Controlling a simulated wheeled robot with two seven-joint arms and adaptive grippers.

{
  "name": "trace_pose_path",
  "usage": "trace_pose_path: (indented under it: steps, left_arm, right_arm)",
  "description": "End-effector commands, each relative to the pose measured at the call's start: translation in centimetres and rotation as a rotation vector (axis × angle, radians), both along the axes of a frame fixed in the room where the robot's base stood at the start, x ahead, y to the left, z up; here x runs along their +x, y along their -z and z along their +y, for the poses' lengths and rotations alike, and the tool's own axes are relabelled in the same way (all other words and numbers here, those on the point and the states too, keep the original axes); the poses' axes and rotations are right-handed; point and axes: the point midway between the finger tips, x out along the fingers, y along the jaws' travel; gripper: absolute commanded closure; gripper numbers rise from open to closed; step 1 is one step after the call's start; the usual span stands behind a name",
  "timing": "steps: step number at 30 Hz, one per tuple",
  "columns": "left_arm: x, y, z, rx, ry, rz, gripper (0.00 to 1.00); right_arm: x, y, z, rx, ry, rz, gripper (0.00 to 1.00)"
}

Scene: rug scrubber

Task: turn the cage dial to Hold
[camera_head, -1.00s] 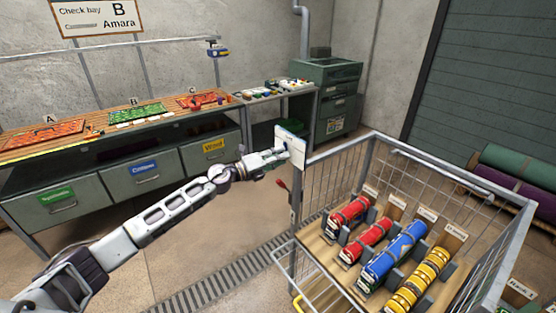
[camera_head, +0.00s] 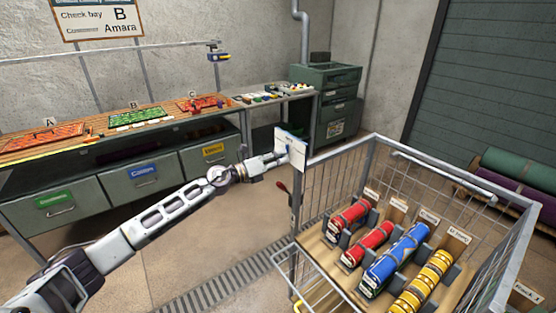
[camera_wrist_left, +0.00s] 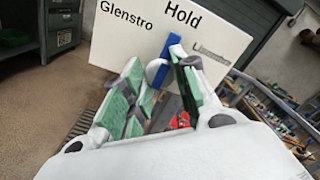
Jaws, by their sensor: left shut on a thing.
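The cage dial (camera_wrist_left: 173,46) is a blue pointer knob on a white plate (camera_head: 291,150) fixed to the cage's corner post. In the left wrist view the plate reads Glenstro at left, Hold at the top and a partly hidden word at right. The blue pointer leans upward, its tip just below the word Hold. My left gripper (camera_wrist_left: 163,92) has its green-padded fingers on either side of the knob, shut on it; the fingers hide the knob's lower part. It also shows at the plate in the head view (camera_head: 275,160). My right gripper is in neither view.
The wire cage (camera_head: 372,180) holds red, blue and yellow rolls on a wooden shelf. A red-handled lever (camera_head: 282,187) hangs below the plate. A workbench (camera_head: 90,135) with drawers stands behind my left arm. Open floor with a drain grate (camera_head: 215,293) lies in front.

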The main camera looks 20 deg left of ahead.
Motion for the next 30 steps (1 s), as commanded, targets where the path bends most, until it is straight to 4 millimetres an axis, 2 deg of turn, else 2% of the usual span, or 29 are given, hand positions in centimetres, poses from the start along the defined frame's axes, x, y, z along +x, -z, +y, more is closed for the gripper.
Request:
trace_pose_path:
  steps: [1, 2, 7, 14, 18, 30]
  left_arm:
    - [0.0, 0.2, 0.0, 0.001, 0.001, 0.003, 0.95]
    - [0.0, 0.2, 0.0, 0.001, 0.001, 0.003, 0.7]
    - [0.0, 0.1, 0.0, 0.001, 0.001, 0.002, 0.49]
    - [0.0, 0.1, 0.0, 0.0, 0.001, 0.001, 0.49]
    - [-0.1, 0.0, 0.0, 0.0, 0.001, 0.001, 0.49]
    - [-1.4, 0.2, 1.1, 0.0, -0.001, 0.003, 0.49]
  right_arm:
    - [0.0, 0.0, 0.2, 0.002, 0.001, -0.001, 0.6]
    - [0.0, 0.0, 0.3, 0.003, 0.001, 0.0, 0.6]
    - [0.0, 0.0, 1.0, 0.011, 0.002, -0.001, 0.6]
    - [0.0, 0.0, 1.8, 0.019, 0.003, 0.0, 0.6]
    - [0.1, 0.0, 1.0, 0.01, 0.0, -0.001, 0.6]
    - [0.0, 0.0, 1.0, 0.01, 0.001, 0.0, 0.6]
